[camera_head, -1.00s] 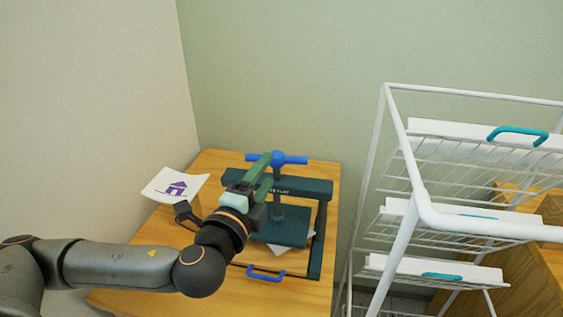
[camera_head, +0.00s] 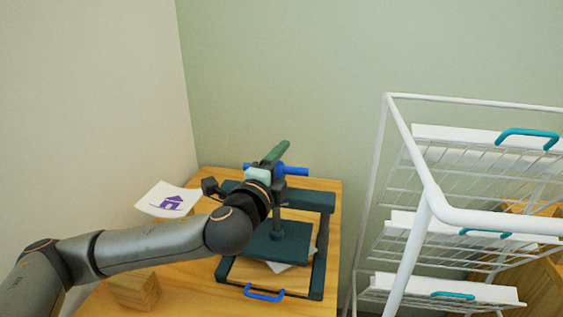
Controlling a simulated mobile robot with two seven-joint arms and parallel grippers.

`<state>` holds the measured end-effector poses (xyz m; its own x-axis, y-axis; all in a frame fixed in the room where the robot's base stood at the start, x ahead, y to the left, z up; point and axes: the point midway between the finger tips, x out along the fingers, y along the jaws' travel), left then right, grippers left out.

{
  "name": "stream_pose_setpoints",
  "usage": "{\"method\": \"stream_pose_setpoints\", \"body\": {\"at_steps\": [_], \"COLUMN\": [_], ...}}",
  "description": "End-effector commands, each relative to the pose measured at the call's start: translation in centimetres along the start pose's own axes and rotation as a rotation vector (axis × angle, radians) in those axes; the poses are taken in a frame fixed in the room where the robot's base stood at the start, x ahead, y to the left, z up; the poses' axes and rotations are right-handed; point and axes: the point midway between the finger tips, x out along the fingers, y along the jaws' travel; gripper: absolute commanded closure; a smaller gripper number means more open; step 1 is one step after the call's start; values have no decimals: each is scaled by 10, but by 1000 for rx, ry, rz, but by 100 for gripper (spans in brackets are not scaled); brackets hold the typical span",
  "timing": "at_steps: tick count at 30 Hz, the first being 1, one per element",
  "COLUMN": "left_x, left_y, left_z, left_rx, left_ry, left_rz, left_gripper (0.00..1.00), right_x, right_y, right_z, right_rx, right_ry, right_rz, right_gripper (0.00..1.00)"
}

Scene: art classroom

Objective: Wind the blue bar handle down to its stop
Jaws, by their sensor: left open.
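The dark teal press (camera_head: 318,201) stands on a wooden table. Its blue bar handle (camera_head: 297,170) lies crosswise on top of the screw; the right end shows clearly, a short piece of the left end shows, and the middle is hidden by my left gripper. My left gripper (camera_head: 275,153) is open, with its green fingers at the bar's middle and the tips reaching past it. I cannot tell whether the fingers touch the bar. The flat press plate (camera_head: 276,243) is below, with white paper (camera_head: 279,267) under it. My right gripper is not in view.
A printed sheet with a purple house (camera_head: 168,200) lies left of the press. A wooden block (camera_head: 135,289) is at the front left. A blue pull handle (camera_head: 263,293) is at the press front. A white wire rack (camera_head: 428,190) stands close on the right.

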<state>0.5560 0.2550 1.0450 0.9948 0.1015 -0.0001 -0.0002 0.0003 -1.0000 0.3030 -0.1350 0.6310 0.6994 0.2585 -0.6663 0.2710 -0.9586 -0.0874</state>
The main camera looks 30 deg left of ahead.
Motion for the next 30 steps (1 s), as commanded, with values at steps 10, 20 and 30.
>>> {"method": "stream_pose_setpoints", "body": {"at_steps": [10,20,30], "left_x": [0,0,0], "left_y": [0,0,1], "left_z": [0,0,0], "left_rx": [0,0,0], "left_ry": [0,0,0], "left_rz": [0,1,1], "left_gripper": [52,90,100], "right_x": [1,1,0], "right_y": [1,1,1], "right_z": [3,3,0], "right_rx": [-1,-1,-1], "right_ry": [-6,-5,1], "right_rz": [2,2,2], "right_gripper": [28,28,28]}}
